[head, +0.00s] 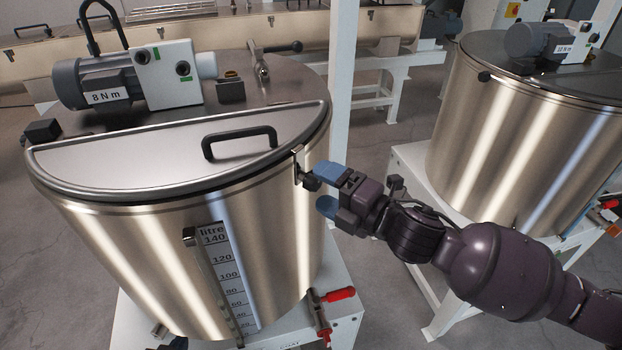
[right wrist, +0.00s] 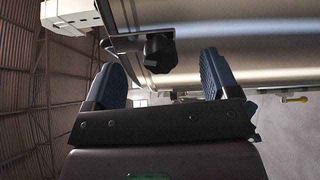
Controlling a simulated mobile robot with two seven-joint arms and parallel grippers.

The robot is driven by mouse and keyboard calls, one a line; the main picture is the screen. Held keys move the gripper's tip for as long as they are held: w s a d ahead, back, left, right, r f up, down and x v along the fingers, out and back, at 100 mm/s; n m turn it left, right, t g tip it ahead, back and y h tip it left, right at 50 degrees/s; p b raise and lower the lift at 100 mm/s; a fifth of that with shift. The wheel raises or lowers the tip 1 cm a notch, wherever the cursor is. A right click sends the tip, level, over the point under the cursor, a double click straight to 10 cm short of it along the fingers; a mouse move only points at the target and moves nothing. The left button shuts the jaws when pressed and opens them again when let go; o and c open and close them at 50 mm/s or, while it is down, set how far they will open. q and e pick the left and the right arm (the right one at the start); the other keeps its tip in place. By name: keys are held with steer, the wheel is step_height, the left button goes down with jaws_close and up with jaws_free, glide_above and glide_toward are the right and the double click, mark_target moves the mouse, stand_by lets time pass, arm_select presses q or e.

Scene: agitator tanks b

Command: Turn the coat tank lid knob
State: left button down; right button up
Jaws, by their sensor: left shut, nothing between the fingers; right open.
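The near steel tank (head: 130,240) fills the left of the head view. Its half-round lid (head: 120,160) is down and has a black handle (head: 240,142). A small black knob (head: 311,183) sits on a latch at the lid's right rim. My right gripper (head: 327,188) is open just right of the knob, its blue fingers pointing at it. In the right wrist view the knob (right wrist: 160,54) lies ahead of and between the open fingers, not gripped.
A motor (head: 130,82) marked 8 N m stands on the near tank's top. A second tank (head: 520,135) with a 10 N m motor stands at the right. A white post (head: 342,80) rises behind the near tank. A red-handled valve (head: 325,300) is low in front.

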mark_target(318, 184)
steer(key=shift+v, duration=1.2)
steer(key=shift+s+d, duration=0.2)
steer(key=shift+d, duration=0.1)
